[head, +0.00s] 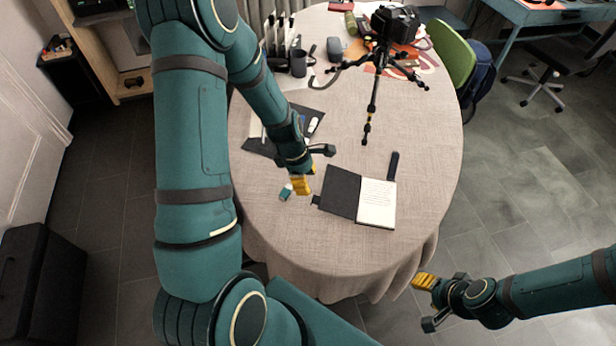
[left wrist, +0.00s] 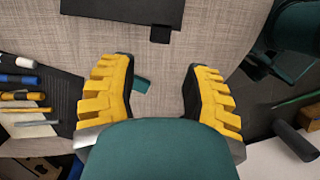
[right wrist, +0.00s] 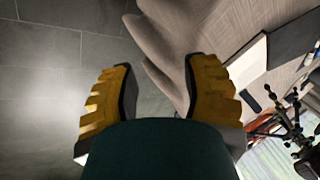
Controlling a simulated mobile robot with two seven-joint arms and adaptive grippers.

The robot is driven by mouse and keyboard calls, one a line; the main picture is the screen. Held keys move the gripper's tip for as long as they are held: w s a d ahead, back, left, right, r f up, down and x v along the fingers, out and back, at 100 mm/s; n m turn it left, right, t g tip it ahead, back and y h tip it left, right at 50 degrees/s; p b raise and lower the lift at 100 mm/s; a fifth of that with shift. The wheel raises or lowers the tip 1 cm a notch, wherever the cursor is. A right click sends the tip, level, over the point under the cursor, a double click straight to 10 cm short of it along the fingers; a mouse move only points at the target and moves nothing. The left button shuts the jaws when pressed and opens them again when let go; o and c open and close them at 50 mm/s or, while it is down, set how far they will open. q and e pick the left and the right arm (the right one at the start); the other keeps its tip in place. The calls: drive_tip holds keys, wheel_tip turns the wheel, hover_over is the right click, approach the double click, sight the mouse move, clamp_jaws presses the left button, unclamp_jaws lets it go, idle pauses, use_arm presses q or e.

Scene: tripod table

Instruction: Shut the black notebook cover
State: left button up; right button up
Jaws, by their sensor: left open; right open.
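The notebook lies open on the table. Its black cover (head: 342,191) is spread flat to the left and its white page block (head: 377,202) is on the right. A small black tab (head: 316,200) sticks out at the cover's left edge. The cover's edge (left wrist: 125,9) and the tab (left wrist: 160,34) show at the top of the left wrist view. My left gripper (head: 303,184) is open and empty, just left of the cover. My right gripper (head: 425,301) is open and empty, off the table's front right edge. The pages (right wrist: 249,62) show in the right wrist view.
A small teal object (head: 286,193) lies beside my left gripper. A dark bar (head: 393,165) lies behind the pages. A tripod with a camera (head: 375,70) stands farther back. A dark mat with pens (left wrist: 30,100) is nearby. The cloth in front of the notebook is clear.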

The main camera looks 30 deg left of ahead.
sight(314, 199)
use_arm(q)
drive_tip(key=shift+b+x, duration=3)
drive_tip(key=shift+x, duration=1.35)
use_arm(e)
wheel_tip(314, 199, down, 6)
drive_tip(key=s, duration=0.1)
drive_tip(key=shift+s+a+f+g, duration=0.15)
drive_tip(key=shift+s+g, duration=0.15)
drive_tip(key=shift+s, duration=0.1)
use_arm(q)
drive_tip(key=c, duration=0.4)
